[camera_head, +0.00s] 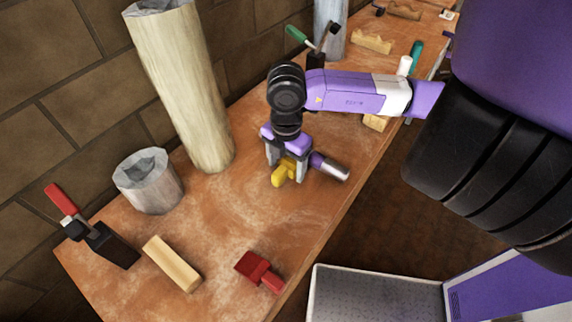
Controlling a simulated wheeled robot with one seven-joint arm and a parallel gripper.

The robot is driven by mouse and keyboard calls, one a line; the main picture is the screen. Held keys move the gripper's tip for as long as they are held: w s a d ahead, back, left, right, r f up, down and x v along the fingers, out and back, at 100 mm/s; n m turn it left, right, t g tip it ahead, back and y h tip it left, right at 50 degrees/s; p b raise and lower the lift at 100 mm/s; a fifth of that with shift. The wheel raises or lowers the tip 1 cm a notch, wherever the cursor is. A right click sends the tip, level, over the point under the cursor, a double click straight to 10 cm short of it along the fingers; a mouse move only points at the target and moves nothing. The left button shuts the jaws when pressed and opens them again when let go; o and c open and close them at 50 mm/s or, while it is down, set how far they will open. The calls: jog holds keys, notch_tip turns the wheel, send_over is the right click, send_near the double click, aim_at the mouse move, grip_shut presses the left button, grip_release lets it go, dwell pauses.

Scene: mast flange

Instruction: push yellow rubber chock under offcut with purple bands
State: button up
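The yellow rubber chock (284,170) is on the wooden bench top, between the fingers of my gripper (286,168). My gripper points down, with one finger on each side of the chock, and appears shut on it. A short round offcut (333,168), grey with purple at its left part, lies on the bench just right of the gripper. The right finger hides part of its near end. I cannot tell whether the chock touches the offcut.
A tall pale post (183,85) and a grey stump (148,181) stand on the left. A red chock (259,271), a wooden block (172,263) and a red-handled clamp (105,242) lie in front. The bench (225,225) has its open edge on the right.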

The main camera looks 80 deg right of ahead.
jog(key=shift+r, duration=3.9)
